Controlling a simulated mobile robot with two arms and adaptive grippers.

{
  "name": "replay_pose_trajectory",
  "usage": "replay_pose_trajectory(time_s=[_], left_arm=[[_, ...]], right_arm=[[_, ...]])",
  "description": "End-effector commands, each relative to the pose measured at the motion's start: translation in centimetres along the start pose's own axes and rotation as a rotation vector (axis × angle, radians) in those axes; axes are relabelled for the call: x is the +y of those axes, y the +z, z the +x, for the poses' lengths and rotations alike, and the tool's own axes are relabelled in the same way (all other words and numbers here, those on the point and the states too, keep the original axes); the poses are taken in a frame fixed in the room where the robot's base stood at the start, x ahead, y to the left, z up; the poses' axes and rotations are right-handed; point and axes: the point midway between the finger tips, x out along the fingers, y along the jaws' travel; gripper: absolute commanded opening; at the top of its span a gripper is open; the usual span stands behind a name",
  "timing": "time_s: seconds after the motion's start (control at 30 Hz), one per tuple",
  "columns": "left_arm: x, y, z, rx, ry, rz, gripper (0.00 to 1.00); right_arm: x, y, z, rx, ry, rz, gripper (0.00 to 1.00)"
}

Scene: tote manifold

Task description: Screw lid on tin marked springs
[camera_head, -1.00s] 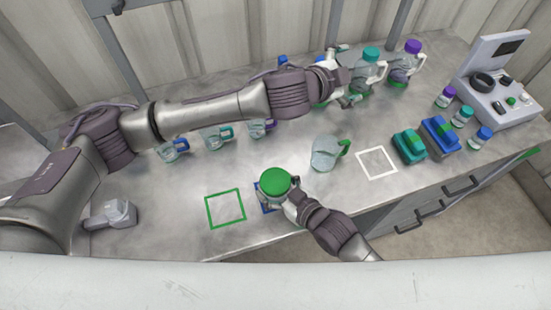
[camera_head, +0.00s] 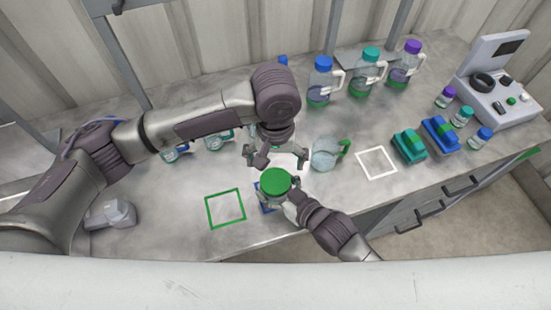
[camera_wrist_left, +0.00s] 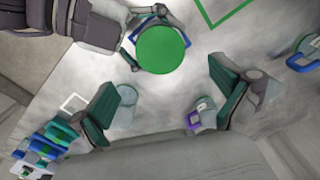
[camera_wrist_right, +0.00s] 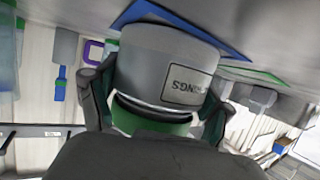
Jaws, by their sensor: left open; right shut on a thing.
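The tin marked springs (camera_wrist_right: 165,60) is grey and stands on the blue square outline. Its label appears upside down in the right wrist view. A green lid (camera_head: 275,181) sits on the tin's top; a dark band shows between lid and body in the right wrist view (camera_wrist_right: 150,122). Whether it is screwed down cannot be told. My right gripper (camera_head: 288,196) is shut on the tin from the front right. My left gripper (camera_head: 276,153) is open and empty, pointing down, just behind and above the lid. The left wrist view shows the lid (camera_wrist_left: 163,50) outside its spread fingers.
A clear jug (camera_head: 325,154) with a green handle stands right of the grippers. The green outline (camera_head: 225,208) and white outline (camera_head: 376,163) are empty. Several small mugs stand behind left, bottles (camera_head: 320,82) at the back, and teal and blue blocks (camera_head: 440,137) at right.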

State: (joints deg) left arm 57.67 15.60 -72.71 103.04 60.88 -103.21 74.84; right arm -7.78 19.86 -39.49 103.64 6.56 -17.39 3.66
Motion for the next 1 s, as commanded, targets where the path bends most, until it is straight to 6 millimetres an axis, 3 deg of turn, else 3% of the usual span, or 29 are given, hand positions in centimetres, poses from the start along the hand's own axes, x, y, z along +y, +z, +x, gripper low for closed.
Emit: replay_pose_trajectory(time_s=[0.23, 0.7, 1.0], left_arm=[[0.0, 0.0, 1.2, -0.001, 0.000, 0.000, 1.00], [0.0, -0.1, 7.5, 0.002, 0.000, 0.000, 1.00], [0.0, -0.1, 8.1, 0.002, 0.001, 0.002, 1.00]], right_arm=[[0.0, 0.1, 0.0, -0.001, 0.000, 0.000, 0.00], [0.0, 0.1, 0.0, -0.001, 0.000, 0.000, 0.00], [0.0, 0.1, 0.0, -0.001, 0.000, 0.000, 0.00]])
